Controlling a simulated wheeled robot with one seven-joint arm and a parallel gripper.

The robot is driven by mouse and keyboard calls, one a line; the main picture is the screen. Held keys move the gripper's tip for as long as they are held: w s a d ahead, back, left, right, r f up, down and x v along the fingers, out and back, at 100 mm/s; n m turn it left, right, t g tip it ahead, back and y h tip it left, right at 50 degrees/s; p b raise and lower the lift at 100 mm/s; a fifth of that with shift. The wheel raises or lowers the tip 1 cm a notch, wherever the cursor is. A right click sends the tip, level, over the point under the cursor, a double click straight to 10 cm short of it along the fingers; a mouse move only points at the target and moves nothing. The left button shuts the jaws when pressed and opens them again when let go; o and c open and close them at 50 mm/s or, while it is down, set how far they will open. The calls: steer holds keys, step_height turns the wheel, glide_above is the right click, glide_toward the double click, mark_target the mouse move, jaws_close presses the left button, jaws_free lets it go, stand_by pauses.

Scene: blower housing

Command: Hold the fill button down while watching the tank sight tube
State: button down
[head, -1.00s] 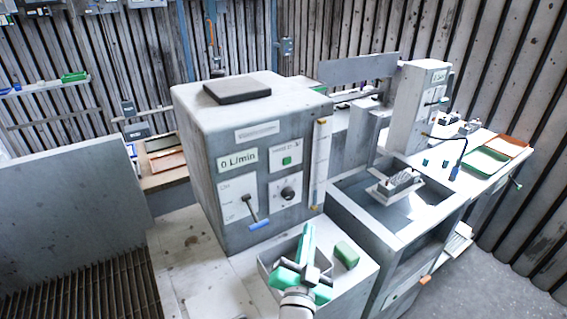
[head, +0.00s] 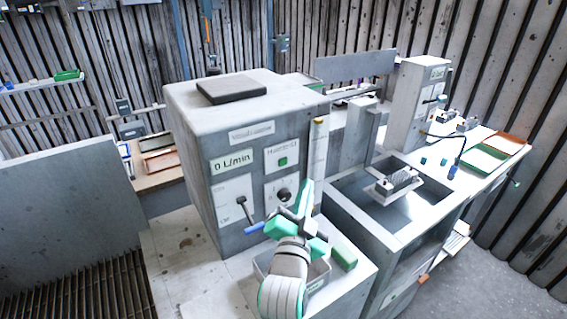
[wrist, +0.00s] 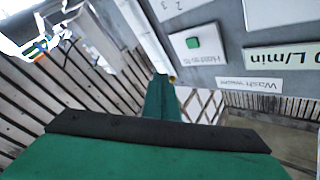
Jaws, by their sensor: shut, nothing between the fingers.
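The button also shows upside down in the wrist view (wrist: 193,43). A pale upright sight tube (head: 318,145) runs along the machine's front right edge; its level is too small to read. It also shows in the wrist view (wrist: 143,35). My gripper (head: 307,184) is shut and empty, in front of the machine, below and right of the button and apart from it. It covers the tube's lower part in the head view.
A 0 L/min display (head: 233,162), a black dial (head: 284,194) and a blue-handled lever (head: 254,228) are on the same front. A grey bin (head: 262,267) and a green block (head: 343,257) sit below. An open basin (head: 352,188) stands at right.

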mark_target(283, 162)
steer(key=w+a, duration=0.4)
steer(key=w, duration=0.2)
steer(key=shift+w+a, duration=0.2)
steer(key=shift+w, duration=0.05)
steer(key=shift+w+a, duration=0.1)
stand_by(2.0)
steer(key=shift+w+a, duration=0.15)
steer(key=shift+w, duration=0.1)
steer(key=shift+w+a, duration=0.25)
steer(key=shift+w, duration=0.05)
stand_by(4.5)
